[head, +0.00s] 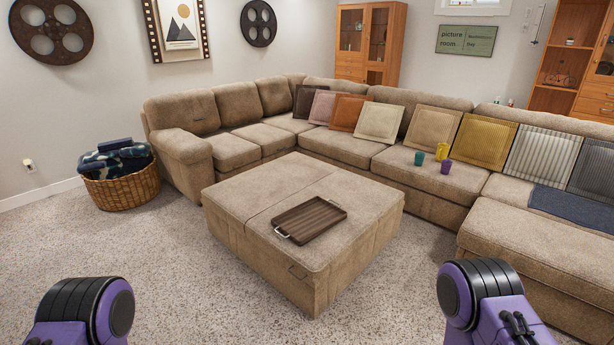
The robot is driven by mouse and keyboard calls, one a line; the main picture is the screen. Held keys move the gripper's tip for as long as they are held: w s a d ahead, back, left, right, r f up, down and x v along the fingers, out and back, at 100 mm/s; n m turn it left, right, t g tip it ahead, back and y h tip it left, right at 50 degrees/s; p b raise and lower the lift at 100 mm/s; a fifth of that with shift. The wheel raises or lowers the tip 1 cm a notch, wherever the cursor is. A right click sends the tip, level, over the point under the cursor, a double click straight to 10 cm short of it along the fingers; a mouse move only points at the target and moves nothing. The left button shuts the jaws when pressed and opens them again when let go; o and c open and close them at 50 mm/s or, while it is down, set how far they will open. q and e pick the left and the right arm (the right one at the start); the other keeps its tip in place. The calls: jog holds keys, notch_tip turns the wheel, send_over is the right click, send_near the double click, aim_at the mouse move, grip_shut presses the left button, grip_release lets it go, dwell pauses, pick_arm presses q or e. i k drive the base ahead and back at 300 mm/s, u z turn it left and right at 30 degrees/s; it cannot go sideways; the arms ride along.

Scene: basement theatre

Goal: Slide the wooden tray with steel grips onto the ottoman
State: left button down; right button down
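The wooden tray (308,217) is dark brown with a raised rim and steel grips at its two short ends. It lies flat on the beige ottoman (262,185), towards the ottoman's front right side, and appears to rest fully on the top. One steel grip (282,233) faces the front left, close to the ottoman's front edge. Only purple and black parts of my two arms show at the bottom left and bottom right. Both are well apart from the tray. My grippers are outside the picture.
A beige sectional sofa (240,150) with several cushions wraps behind and right of the ottoman. Small coloured cups, including a purple one (446,167), stand on its seat. A wicker basket (124,190) with blankets sits at the left. The carpet (170,270) before the ottoman is clear.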

aim_at(301, 224)
jog(key=i, duration=1.8)
jog(key=z, duration=0.45)
jog(key=i, duration=0.6)
jog(key=u, duration=0.4)
